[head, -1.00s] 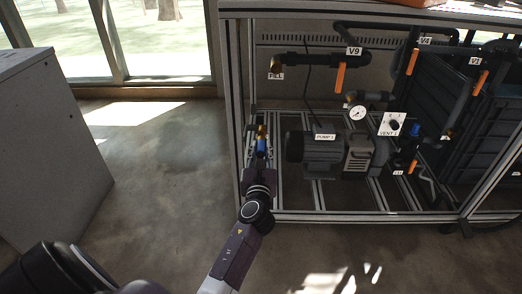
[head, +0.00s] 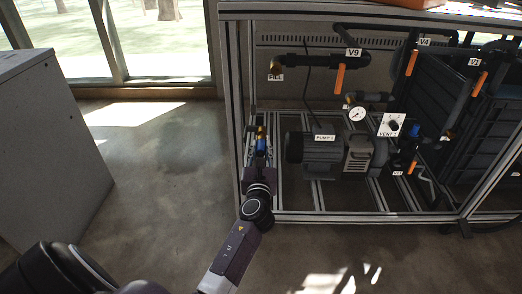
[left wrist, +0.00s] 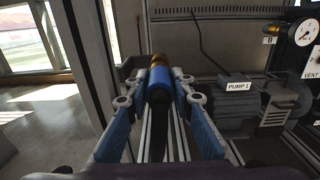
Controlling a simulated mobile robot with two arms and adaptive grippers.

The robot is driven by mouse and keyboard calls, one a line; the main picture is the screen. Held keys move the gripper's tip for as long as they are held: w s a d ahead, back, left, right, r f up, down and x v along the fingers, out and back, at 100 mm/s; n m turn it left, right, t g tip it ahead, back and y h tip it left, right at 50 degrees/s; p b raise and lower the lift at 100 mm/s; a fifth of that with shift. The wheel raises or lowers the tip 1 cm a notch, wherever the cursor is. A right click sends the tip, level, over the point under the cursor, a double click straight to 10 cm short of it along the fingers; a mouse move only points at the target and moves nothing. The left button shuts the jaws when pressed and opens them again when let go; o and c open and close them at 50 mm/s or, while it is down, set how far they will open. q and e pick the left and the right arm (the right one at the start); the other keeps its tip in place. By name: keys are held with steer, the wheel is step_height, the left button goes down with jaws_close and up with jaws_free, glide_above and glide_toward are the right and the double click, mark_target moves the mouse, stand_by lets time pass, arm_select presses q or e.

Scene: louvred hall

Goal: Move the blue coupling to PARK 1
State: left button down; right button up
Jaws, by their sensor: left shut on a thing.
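The blue coupling (head: 261,145) has a blue sleeve and a brass end, and a dark hose shows behind it in the left wrist view. In that view the coupling (left wrist: 159,88) lies between the two fingers of my left gripper (left wrist: 159,98), which is shut on it. In the head view my left gripper (head: 260,158) is inside the left end of the metal frame, left of the pump. My right gripper is not in view. I cannot make out a PARK 1 label.
A frame post (head: 236,120) rises close on the left. Pipe with the V9 label (head: 354,51) and an orange handle (head: 340,77) runs above. A grey cabinet (head: 50,145) stands left; the floor between is clear.

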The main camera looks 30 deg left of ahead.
mark_target(261, 153)
arm_select(q)
steer(key=shift+x, duration=0.95)
steer(key=c, duration=1.6)
jaws_free()
steer(key=p+v, duration=0.1)
steer(key=v, duration=0.6)
steer(key=shift+p, duration=0.35)
steer(key=v, duration=1.2)
